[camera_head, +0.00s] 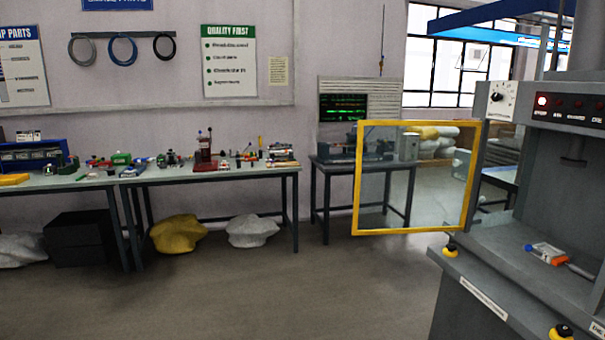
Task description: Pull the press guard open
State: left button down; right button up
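The press guard (363,178) is a clear panel in a yellow frame at the right of the head view. It stands swung out from the left side of the grey press (492,243), its right edge near the press's side post. The press opening faces me uncovered. A small white, blue and orange part (546,254) lies on the press bed. Neither of my grippers shows in the head view.
The press has a control panel with a lit lamp (542,101) and yellow-based black buttons (451,248) at its front edge. Cluttered workbenches (222,173) line the back wall, with sacks (178,234) and a dark box (82,238) beneath. The floor (270,295) before me is clear.

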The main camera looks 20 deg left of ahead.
aim_at(478, 125)
jog(key=u, duration=0.55)
jog(key=i, duration=1)
jog(key=u, duration=0.4)
jog(key=i, duration=1.05)
jog(key=z, duration=1)
jog(key=i, duration=0.7)
jog(key=z, duration=0.5)
